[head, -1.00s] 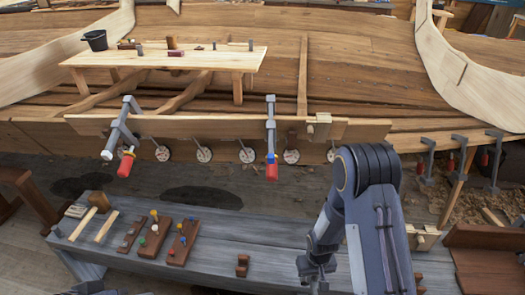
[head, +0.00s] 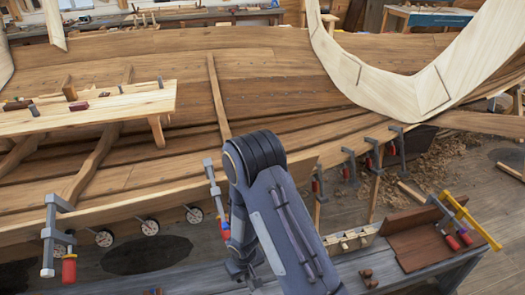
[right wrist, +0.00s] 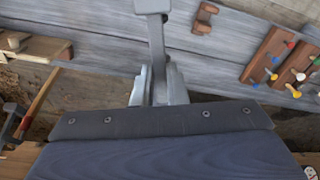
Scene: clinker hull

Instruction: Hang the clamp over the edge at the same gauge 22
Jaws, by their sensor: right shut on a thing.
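My right gripper (head: 240,268) is low at the near bench, partly hidden by its own arm. In the right wrist view the gripper (right wrist: 158,82) is shut on a grey metal clamp (right wrist: 156,40), whose bar stands out beyond the fingers. Two red-handled clamps hang on the hull plank's edge (head: 130,208): one at the left (head: 48,235) and one (head: 211,185) partly behind my right arm. My left gripper is not in view.
Several more clamps (head: 373,157) hang along the edge at right. The grey bench (head: 200,282) carries a pale wooden block (head: 350,240), a small brown block (head: 368,278), a brown board (head: 415,240) and a yellow bar clamp (head: 470,222). A plank table (head: 130,104) stands at left.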

